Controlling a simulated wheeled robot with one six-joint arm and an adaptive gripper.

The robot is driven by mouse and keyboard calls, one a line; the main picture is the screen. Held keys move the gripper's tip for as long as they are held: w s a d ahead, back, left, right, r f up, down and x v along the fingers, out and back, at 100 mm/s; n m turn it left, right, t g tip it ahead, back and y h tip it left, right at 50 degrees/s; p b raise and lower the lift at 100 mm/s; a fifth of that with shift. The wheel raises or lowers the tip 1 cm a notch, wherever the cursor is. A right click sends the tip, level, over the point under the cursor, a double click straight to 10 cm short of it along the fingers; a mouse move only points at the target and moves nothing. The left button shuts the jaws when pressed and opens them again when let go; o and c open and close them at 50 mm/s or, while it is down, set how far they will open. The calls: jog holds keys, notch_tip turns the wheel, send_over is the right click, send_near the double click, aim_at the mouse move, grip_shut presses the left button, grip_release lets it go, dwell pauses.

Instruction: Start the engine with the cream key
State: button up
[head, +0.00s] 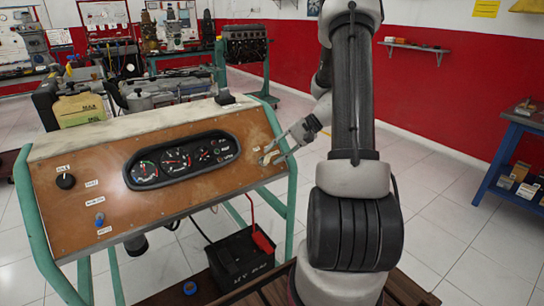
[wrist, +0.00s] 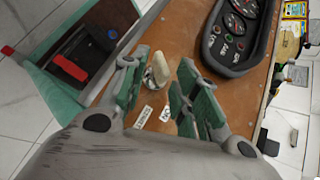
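The cream key (wrist: 160,68) sits at the ignition switch on the right part of the brown dashboard panel (head: 200,210). In the wrist view it lies between the two fingers of my gripper (wrist: 159,74), with a gap visible on the right side and a narrower one on the left. My gripper is open. In the head view my gripper (head: 274,153) is at the panel's right end, and its fingers partly cover the key and switch there. Whether a finger touches the key cannot be told.
The panel also carries a gauge cluster (head: 180,160), a black knob (head: 66,181) and a blue switch (head: 99,218). A black battery (head: 240,262) with a red clamp stands below. A blue workbench (head: 515,160) stands at the right. Open tiled floor lies between.

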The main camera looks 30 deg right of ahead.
jog(key=v, duration=1)
jog(key=s+a+f+g+h, duration=0.1)
jog(key=s+g+h, duration=0.25)
jog(key=s, duration=0.65)
jog(key=s+a+r+n+t+h, duration=0.2)
jog(key=s+a+r+n+h, duration=0.1)
jog(key=s+a+r+n, duration=0.1)
jog(key=s+a+r+n+t+h, duration=0.1)
jog(key=s+a+r+n+h, duration=0.2)
jog(key=a+r, duration=0.6)
jog(key=s+a+n, duration=0.1)
jog(key=s+n, duration=0.1)
jog(key=n, duration=0.1)
jog(key=shift+s+r+t, duration=0.15)
jog(key=shift+r+t, duration=0.05)
jog(key=shift+t, duration=0.15)
dwell(1.3)
